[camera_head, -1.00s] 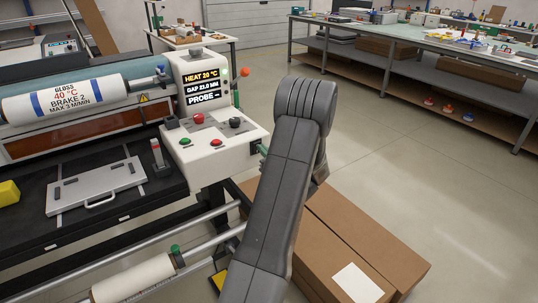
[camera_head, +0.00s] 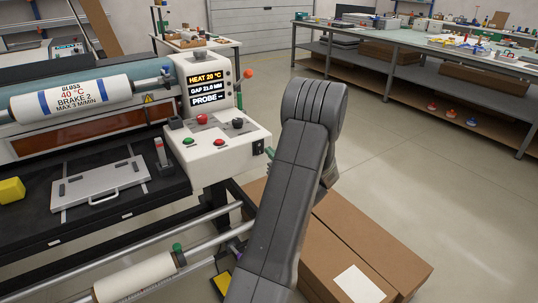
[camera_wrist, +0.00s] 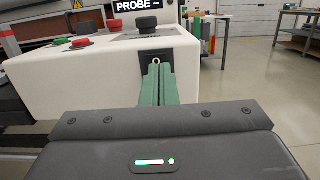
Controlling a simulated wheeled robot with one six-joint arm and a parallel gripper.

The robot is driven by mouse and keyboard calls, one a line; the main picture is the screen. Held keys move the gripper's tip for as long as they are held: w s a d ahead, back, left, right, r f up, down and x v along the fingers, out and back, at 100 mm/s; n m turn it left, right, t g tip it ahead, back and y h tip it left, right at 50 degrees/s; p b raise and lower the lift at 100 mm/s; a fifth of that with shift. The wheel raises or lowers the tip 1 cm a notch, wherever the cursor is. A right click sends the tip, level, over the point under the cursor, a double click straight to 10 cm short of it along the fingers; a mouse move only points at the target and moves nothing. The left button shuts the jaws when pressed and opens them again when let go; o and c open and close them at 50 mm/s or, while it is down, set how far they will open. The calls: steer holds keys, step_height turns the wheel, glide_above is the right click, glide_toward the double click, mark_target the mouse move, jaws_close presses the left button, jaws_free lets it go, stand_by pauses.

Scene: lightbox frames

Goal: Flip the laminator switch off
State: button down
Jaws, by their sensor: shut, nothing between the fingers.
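The laminator's white control box (camera_head: 222,155) stands left of my arm in the head view. On its right side is a black switch plate (camera_head: 258,146). In the wrist view, the plate (camera_wrist: 147,55) sits straight ahead with a small pale metal toggle (camera_wrist: 156,61). My gripper (camera_wrist: 156,72) has its green fingers together, empty, with the tips in front of the plate close to the toggle. I cannot tell whether they touch it. The fingers hide the lower plate, and the toggle's tilt is unclear. In the head view, my arm mostly hides the gripper (camera_head: 268,152).
The box top carries red (camera_head: 219,142) and green (camera_head: 188,141) buttons and a dark knob (camera_head: 237,123). Cardboard boxes (camera_head: 375,240) lie on the floor beside my arm. Open floor lies to the right.

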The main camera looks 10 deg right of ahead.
steer(key=s+d+r, duration=0.1)
steer(key=s+d, duration=0.2)
steer(key=s, duration=0.6)
steer(key=shift+s+d+r+b, duration=0.15)
steer(key=shift+s+d+b, duration=0.1)
steer(key=shift+d+b, duration=0.05)
steer(key=shift+w, duration=0.15)
